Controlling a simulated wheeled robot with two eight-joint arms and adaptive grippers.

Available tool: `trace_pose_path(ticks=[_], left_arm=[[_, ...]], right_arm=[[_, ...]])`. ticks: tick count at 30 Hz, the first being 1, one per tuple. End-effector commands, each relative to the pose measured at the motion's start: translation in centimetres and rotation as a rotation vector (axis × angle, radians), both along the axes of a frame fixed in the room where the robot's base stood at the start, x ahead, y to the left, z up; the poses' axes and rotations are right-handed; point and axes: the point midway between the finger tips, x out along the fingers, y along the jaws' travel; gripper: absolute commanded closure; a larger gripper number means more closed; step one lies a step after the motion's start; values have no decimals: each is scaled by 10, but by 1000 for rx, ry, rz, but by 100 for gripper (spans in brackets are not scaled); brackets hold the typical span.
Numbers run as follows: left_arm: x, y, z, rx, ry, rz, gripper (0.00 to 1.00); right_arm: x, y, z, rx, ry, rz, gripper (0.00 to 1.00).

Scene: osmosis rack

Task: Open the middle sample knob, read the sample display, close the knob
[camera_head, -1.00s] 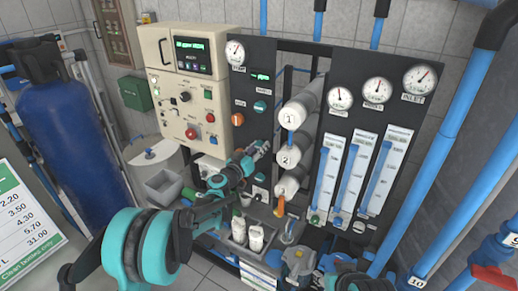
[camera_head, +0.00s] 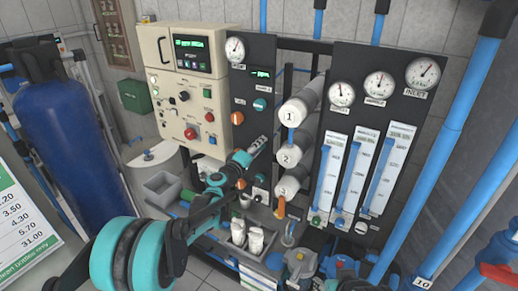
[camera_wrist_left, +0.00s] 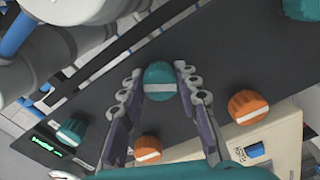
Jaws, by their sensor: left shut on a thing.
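My left gripper (camera_head: 259,146) reaches the dark panel in the head view. In the left wrist view its two fingers (camera_wrist_left: 159,88) are closed on the sides of a teal knob (camera_wrist_left: 160,75), the middle one of the teal row. The knob's white stripe runs nearly level in that view. In the head view, the gripper hides this knob. The upper teal knob (camera_head: 260,104) is free; it also shows in the wrist view (camera_wrist_left: 72,130). A small green-lit display (camera_head: 261,73) sits above it, too small to read. My right gripper is not in view.
Orange knobs (camera_wrist_left: 248,105) stand beside the teal row. White numbered cylinders (camera_head: 300,105) lie close right of my gripper. A cream control box (camera_head: 190,90) is at left. Bottles (camera_head: 255,240) stand in a tray below. Flow tubes (camera_head: 352,180) and gauges are at right.

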Motion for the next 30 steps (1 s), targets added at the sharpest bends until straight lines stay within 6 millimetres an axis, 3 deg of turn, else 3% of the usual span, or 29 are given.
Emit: trace_pose_path(ticks=[15,30], left_arm=[[0,0,0,-366,211,1,98],[0,0,0,-493,284,1,98]], right_arm=[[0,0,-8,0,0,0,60],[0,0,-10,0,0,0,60]])
